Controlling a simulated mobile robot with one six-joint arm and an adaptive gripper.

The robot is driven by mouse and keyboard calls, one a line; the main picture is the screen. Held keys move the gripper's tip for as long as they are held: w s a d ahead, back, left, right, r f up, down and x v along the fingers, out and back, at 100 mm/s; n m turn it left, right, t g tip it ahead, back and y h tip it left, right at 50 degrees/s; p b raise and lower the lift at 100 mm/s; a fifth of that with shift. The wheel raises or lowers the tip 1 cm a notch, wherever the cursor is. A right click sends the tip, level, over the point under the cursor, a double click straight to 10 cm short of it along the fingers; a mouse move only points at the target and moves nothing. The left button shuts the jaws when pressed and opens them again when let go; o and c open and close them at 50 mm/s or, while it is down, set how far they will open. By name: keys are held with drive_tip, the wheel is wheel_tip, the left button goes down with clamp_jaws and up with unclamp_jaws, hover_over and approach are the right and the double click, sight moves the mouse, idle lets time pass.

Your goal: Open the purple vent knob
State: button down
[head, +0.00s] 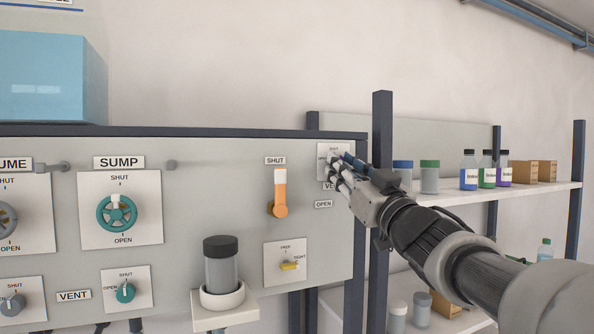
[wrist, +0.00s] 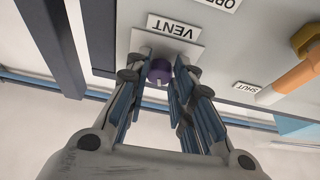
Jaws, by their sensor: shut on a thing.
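The purple vent knob (wrist: 160,72) is small and round, with a pale pointer mark at its edge, and sits on a light plate under a VENT label in the wrist view. My gripper (wrist: 160,85) has its two fingers on either side of the knob and is shut on it. In the head view my gripper (head: 337,172) reaches the upper right corner of the grey board, at the plate (head: 325,150) marked SHUT. The fingers hide the knob there and cover part of the VENT label.
An orange lever (head: 280,192) and a yellow knob (head: 289,266) sit left of my gripper on the board (head: 215,170). A dark post (head: 382,135) stands close behind my gripper. Shelves with bottles (head: 468,170) are at the right. A dark-lidded jar (head: 221,263) stands on a bracket below.

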drive_tip(key=shift+w+d+r+n+g+y+p, duration=0.15)
drive_tip(key=shift+n+g+y+p, duration=0.8)
drive_tip(key=shift+n, duration=2.2)
drive_tip(key=shift+d+r+n+g+y+p, duration=0.2)
drive_tip(key=shift+n+g+y+p, duration=0.8)
drive_tip(key=shift+n, duration=2.1)
drive_tip(key=shift+w+d+r+n+g+y+p, duration=0.15)
drive_tip(key=shift+n+g+y+p, duration=0.8)
drive_tip(key=shift+n, duration=2.2)
drive_tip(key=shift+s+g+h+b, duration=0.1)
drive_tip(key=shift+g+h+b, duration=0.3)
drive_tip(key=shift+b, duration=0.05)
drive_tip(key=c, duration=1.4)
unclamp_jaws()
drive_tip(key=v, duration=1.2)
